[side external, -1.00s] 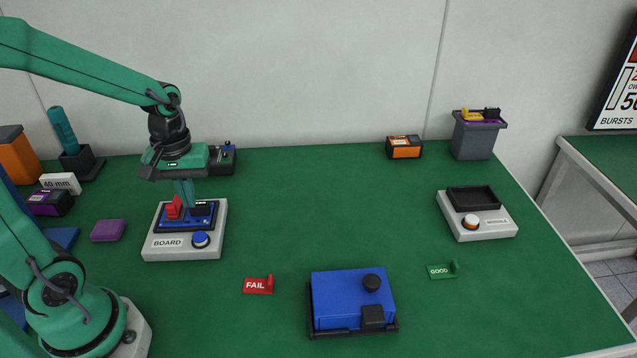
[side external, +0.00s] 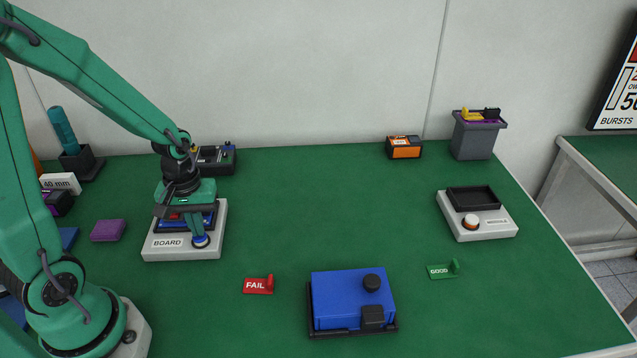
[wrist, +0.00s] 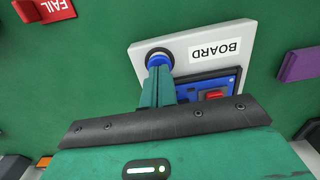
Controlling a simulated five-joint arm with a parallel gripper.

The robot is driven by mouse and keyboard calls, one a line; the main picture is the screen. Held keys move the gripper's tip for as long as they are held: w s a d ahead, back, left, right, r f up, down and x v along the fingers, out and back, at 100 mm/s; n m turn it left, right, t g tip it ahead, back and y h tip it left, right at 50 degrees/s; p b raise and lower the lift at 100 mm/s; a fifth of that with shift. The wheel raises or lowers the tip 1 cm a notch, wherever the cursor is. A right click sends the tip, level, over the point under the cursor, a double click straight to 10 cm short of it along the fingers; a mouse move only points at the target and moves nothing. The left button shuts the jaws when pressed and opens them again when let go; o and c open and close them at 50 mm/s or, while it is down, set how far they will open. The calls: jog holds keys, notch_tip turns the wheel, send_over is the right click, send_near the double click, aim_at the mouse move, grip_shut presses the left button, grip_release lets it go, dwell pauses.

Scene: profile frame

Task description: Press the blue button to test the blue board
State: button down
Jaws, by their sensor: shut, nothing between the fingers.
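The white board fixture (side external: 158,254), labelled BOARD, stands on the green table at the left. The blue board (side external: 168,222) sits in it, partly hidden by my gripper; a red part (wrist: 215,95) on it shows in the wrist view. The blue button (side external: 201,242) is at the fixture's front right corner. My gripper (side external: 200,235) is shut and empty, pointing down, its fingertips at the top of the blue button. In the wrist view the fingertips (wrist: 160,68) overlap the button (wrist: 159,56); whether it is pushed in I cannot tell.
A red FAIL tag (side external: 259,285) and a blue box (side external: 345,295) lie in front to the right. A green GOOD tag (side external: 442,271) and a second white fixture (side external: 490,229) are farther right. A purple block (side external: 108,231) is left of the fixture. The table's middle is clear.

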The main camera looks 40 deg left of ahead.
jog(key=shift+f, duration=0.1)
jog(key=shift+s+f, duration=0.15)
jog(key=shift+f, duration=1)
jog(key=shift+r, duration=0.2)
notch_tip(320, 180, up, 14)
jog(key=shift+w, duration=0.35)
jog(key=shift+r, duration=0.15)
dwell(0.7)
jog(key=s+d+r+m+t, duration=0.4)
jog(key=r+m, duration=0.3)
jog(key=m, duration=0.2)
jog(key=shift+s+d+r+t, duration=0.2)
jog(key=shift+s+d+t, duration=0.2)
jog(key=shift+d+t, duration=0.4)
